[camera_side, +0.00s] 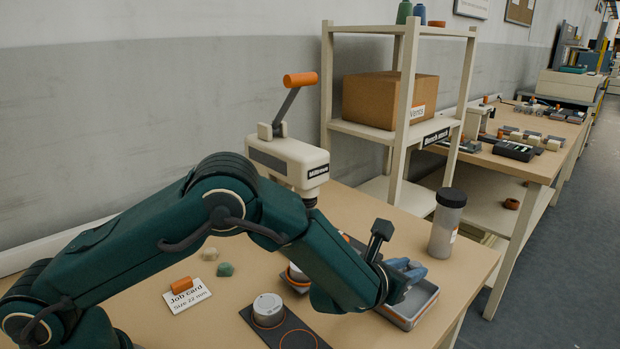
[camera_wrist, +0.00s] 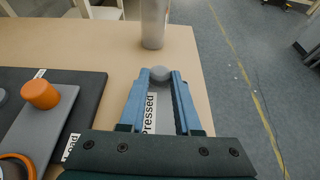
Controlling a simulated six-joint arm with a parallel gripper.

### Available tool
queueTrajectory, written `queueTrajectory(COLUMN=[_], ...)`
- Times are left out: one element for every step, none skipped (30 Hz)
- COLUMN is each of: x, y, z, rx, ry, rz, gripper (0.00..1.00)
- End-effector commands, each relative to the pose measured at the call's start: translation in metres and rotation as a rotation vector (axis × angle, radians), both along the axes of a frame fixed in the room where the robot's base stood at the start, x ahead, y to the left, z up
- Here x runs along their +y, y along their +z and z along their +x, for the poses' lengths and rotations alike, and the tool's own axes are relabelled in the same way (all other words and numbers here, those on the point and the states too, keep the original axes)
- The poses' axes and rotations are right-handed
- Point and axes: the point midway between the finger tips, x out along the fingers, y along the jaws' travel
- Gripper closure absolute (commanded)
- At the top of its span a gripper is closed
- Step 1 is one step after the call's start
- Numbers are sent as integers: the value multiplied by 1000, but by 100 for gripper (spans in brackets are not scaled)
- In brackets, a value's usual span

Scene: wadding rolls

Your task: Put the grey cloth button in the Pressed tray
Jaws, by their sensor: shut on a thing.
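The grey cloth button (camera_wrist: 160,74) is a small round grey piece between the tips of my gripper (camera_wrist: 160,76) in the wrist view. The blue fingers are shut on it. In the side view my gripper (camera_side: 409,272) is over the grey Pressed tray (camera_side: 432,302), near its far end; the button cannot be made out there. The tray's Pressed label (camera_wrist: 149,114) shows between the fingers in the wrist view. I cannot tell how high the button is above the tray floor. Part of the tray is hidden by my arm and fingers.
A grey bottle with a black cap (camera_side: 447,222) stands just beyond the tray. A press (camera_side: 288,160) with an orange-handled lever stands at the back. A dark mat (camera_side: 262,330) holds a silver die (camera_side: 268,309). An orange knob (camera_wrist: 40,94) sits on a grey slide at left.

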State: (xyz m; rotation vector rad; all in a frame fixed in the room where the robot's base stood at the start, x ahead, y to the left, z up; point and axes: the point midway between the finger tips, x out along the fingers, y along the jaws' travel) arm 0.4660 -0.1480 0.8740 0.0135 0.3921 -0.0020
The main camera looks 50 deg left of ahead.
Motion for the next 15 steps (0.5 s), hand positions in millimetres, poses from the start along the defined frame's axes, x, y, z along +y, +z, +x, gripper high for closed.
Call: queueTrajectory(x=[-4,-6,-7,-8,-8,-8,-8,-8,-8,-8,-8,-8,-8,-8,-8], y=[-3,-4,-5,-6,-7,-12,-16,-20,-26,-30,-34,-39,-41,-43,-45], z=[1,1,1,1,1,1,1,1,1,1,1,1,1,1,1], rx=[0,1,1,1,2,3,5,5,6,5,4,5,4,3,2], ry=[-1,-1,-1,-1,0,0,-1,-1,0,-1,-1,0,0,0,0], rz=[0,0,0,0,0,1,3,4,3,4,3,2,2,2,1], gripper=[100,100,100,100,100,100,100,100,100,100,100,100,100,100,100])
